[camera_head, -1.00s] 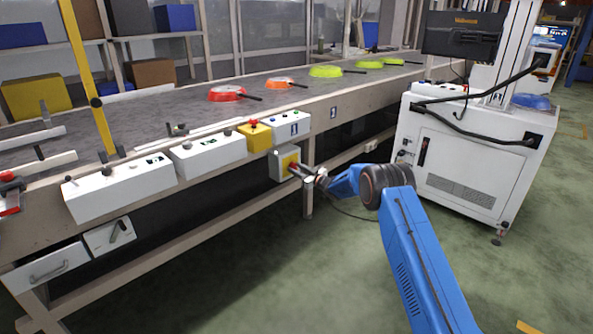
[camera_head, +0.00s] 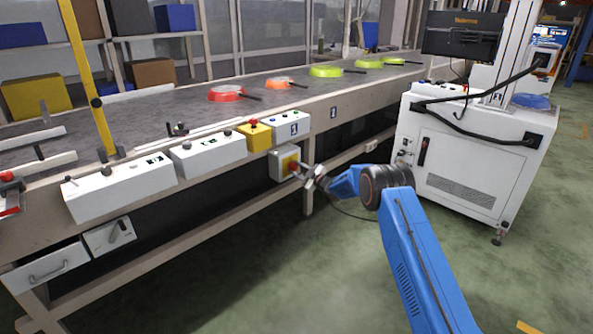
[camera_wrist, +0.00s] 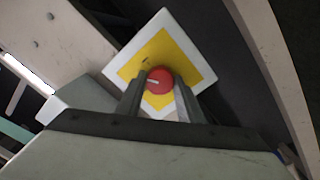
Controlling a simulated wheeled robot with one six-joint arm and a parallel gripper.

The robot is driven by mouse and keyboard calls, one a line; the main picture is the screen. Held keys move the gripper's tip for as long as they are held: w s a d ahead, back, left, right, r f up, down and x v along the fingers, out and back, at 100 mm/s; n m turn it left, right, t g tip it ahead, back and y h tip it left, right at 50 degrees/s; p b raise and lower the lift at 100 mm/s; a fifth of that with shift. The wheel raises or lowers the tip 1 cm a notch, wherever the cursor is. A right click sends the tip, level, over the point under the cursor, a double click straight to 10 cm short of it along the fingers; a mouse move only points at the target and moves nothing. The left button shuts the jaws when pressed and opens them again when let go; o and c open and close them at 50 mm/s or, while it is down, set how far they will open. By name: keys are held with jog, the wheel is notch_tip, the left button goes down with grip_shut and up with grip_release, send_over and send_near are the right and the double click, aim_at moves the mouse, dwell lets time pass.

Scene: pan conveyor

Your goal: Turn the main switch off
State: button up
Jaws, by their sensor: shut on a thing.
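The main switch is a grey box (camera_head: 277,166) with a yellow plate, below the conveyor's front edge in the head view. Its red round knob (camera_wrist: 160,80) shows in the wrist view on a yellow square with a white border (camera_wrist: 196,67). A pale mark runs across the knob. My gripper (camera_head: 303,172) is at the front of the box in the head view. In the wrist view its two fingers (camera_wrist: 158,98) lie on either side of the knob and are shut on it. The fingers hide the knob's lower sides.
White control boxes (camera_head: 118,190) and a yellow box with a red button (camera_head: 254,135) line the conveyor's edge above. Several coloured pans, one of them red (camera_head: 227,94), lie on the belt. A white cabinet (camera_head: 468,160) stands at right. The floor in front is clear.

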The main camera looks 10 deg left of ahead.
jog(key=n, duration=0.5)
jog(key=shift+f+n, duration=0.1)
jog(key=shift+n, duration=0.2)
jog(key=n, duration=0.5)
jog(key=shift+n, duration=0.4)
jog(key=o, duration=1.1)
jog(key=shift+d, duration=0.1)
jog(key=v, duration=1.7)
jog(key=shift+s+d, duration=0.1)
